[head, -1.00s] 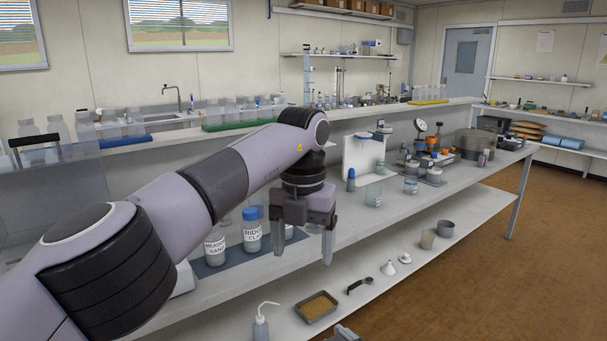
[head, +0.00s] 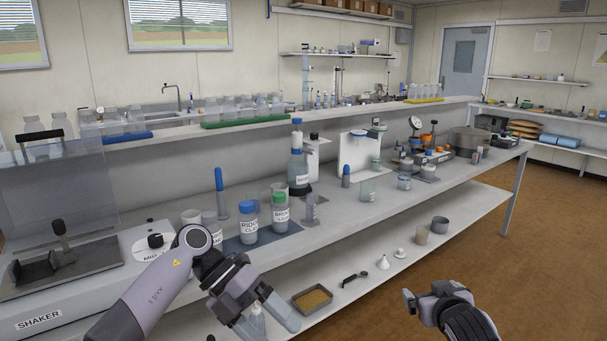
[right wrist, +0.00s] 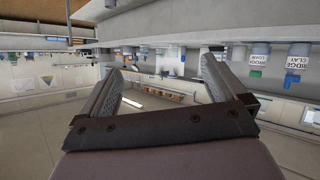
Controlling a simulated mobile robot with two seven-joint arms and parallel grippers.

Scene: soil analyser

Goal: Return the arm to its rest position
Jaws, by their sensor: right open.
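My left arm comes in from the lower left in the head view. Its gripper (head: 262,322) is tilted down in front of the bench; its fingers look apart and I see nothing held. My right gripper (head: 429,297) is at the lower right, over the floor and clear of the bench. It also shows in the right wrist view (right wrist: 160,85), where both fingers stand wide apart with nothing between them. That view is upside down. Much of my right arm is out of frame.
The bench (head: 440,190) holds a shaker (head: 75,285), a Ridge Clay bottle (head: 249,224), a green-capped bottle (head: 280,212) and instruments. The lower shelf holds a soil tray (head: 312,299), a black scoop (head: 354,278) and a metal cup (head: 440,223). The brown floor (head: 540,260) is clear.

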